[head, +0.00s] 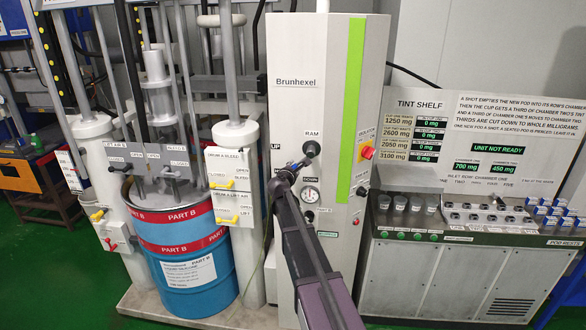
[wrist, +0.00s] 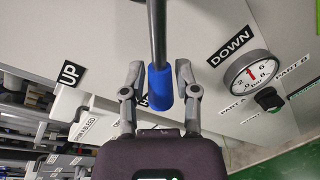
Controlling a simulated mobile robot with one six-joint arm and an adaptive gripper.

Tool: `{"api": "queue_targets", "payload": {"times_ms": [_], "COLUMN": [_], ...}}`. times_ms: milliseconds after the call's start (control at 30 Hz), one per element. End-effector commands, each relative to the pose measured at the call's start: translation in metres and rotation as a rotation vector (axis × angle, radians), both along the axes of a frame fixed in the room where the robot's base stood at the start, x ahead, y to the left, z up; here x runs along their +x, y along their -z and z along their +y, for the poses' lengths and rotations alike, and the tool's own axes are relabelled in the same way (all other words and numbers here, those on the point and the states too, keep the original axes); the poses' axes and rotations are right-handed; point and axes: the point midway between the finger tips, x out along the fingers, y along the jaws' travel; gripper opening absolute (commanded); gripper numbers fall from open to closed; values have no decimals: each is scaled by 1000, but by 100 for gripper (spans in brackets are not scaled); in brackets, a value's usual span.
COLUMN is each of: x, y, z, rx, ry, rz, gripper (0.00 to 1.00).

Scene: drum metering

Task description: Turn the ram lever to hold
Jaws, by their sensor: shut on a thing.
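The ram lever (head: 311,149) is on the white Brunhexel cabinet, under the RAM label; my gripper and arm hide most of it in the head view. In the wrist view its dark rod (wrist: 156,30) comes down from the top edge and ends in a blue grip (wrist: 160,92). The lever lies between the UP label (wrist: 69,74) on the left and the DOWN label (wrist: 230,46) on the right. No hold label can be read. My gripper (wrist: 160,72) is shut on the blue grip, one finger on each side; in the head view it is at the cabinet front (head: 289,172).
A round gauge (head: 310,194) sits just below the lever and also shows in the wrist view (wrist: 249,74). A red knob (head: 367,152) is to its right. The blue drum (head: 188,265) and white ram posts (head: 238,150) stand left. The tint shelf (head: 470,140) is right.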

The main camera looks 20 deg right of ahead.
Motion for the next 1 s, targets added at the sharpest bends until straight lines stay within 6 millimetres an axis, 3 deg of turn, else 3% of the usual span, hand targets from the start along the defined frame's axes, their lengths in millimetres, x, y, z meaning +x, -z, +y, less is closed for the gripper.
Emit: {"api": "queue_targets", "payload": {"times_ms": [67,100,200,233,767,1000], "x": [1,1,0,0,-1,-10], "y": [0,0,0,0,0,6], "z": [1,0,-2,-3,-6,3], "rx": [1,1,1,1,-1,42], "ry": [-5,-5,-1,0,6,21], "rz": [-1,-1,-1,-1,0,-9], "gripper": [0,43,72,75,75,75]}}
